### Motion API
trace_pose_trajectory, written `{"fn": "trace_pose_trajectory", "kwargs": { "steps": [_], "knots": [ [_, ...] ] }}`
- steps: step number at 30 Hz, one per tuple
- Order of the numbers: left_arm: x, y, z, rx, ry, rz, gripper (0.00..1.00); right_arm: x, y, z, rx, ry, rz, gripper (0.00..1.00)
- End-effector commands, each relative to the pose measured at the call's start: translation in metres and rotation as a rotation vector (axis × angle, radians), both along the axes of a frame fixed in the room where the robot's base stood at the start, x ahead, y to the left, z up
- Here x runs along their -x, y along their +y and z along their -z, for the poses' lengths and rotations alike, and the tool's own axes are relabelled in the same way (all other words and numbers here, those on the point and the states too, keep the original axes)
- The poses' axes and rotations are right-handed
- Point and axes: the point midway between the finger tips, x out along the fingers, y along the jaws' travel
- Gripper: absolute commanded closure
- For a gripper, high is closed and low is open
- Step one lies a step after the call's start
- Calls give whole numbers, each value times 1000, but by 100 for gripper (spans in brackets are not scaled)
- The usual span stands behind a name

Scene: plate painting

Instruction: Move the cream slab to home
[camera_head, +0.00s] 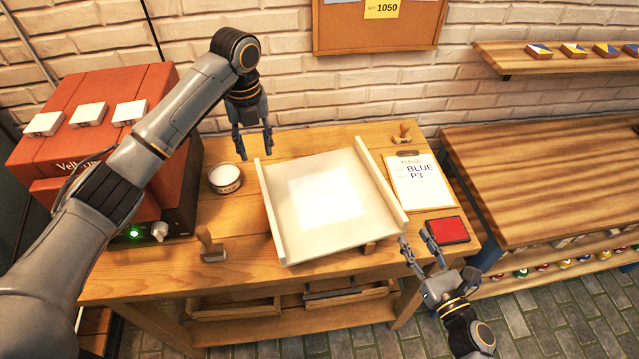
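A cream slab (300,238) with raised rails along its left and right sides lies on the wooden workbench (225,268). A brighter white square (327,196) shows in its middle; I cannot tell whether it is a separate piece. The slab looks slightly turned, and a small wooden block (369,248) shows at its front right edge. My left gripper (255,155) is open and empty near the slab's back left corner. My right gripper (416,238) is open and empty, just off its front right corner. Neither gripper visibly holds the slab. No place marked home is readable.
A round white-topped tin (225,178) and a wooden stamp (211,247) stand left of the slab. A clipboard (421,183), another stamp (403,133) and a red pad (447,230) are right. A red machine (70,140) carries white tiles.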

Motion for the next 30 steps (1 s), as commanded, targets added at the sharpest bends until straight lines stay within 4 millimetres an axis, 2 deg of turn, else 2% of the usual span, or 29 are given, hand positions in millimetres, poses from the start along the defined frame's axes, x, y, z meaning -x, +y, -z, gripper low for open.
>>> {"fn": "trace_pose_trajectory", "kwargs": {
  "steps": [10,14,30],
  "knots": [
    [0,0,1,0,0,0,60,-1,0,0,0,0,0,60],
    [0,0,12,-1,1,-1,60,-10,4,0,1,-1,0,60],
    [2,0,110,-1,3,-1,60,-101,44,0,1,-1,-1,60]
  ]
}}
